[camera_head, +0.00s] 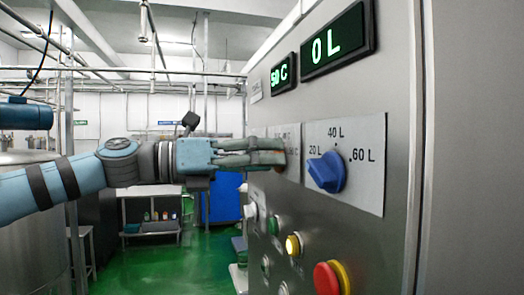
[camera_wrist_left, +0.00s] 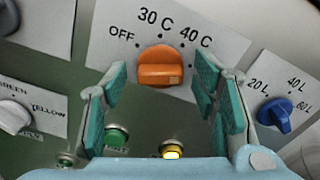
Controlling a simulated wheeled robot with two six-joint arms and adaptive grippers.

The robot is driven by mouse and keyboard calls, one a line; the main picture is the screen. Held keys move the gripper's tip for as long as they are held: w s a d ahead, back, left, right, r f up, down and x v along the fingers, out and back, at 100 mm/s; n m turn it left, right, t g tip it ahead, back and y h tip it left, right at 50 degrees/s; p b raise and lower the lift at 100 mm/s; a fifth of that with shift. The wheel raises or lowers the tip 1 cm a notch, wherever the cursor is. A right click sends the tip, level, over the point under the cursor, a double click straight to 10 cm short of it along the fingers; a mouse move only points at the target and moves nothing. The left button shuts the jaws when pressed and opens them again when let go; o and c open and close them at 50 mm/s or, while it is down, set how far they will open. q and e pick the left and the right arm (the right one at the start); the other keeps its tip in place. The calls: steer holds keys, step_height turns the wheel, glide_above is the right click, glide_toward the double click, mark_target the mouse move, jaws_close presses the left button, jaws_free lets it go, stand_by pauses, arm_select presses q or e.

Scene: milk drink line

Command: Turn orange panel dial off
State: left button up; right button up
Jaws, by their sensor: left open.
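The orange dial (camera_wrist_left: 160,66) is in the upper middle of the left wrist view, on a white plate marked OFF, 30 C and 40 C. A small pale mark shows on its lower right. The right finger covers part of the plate's right side. My left gripper (camera_wrist_left: 160,78) is open, with one teal-padded finger on each side of the dial and a visible gap to each. In the head view my left gripper (camera_head: 282,152) reaches the panel from the left and largely hides the dial. My right gripper is not in view.
A blue dial (camera_head: 327,172) marked 20 L to 60 L sits right of the gripper. Below are a green button (camera_wrist_left: 116,137), a yellow lit button (camera_wrist_left: 172,150) and a red knob (camera_head: 328,278). Displays read 50 C (camera_head: 283,74) and 0 L (camera_head: 336,42).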

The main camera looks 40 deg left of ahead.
arm_select(q)
steer(key=shift+s+a+f, duration=0.1)
steer(key=shift+a, duration=0.05)
steer(key=shift+c, duration=0.4)
steer(key=c, duration=1.1)
steer(key=shift+n, duration=13.4)
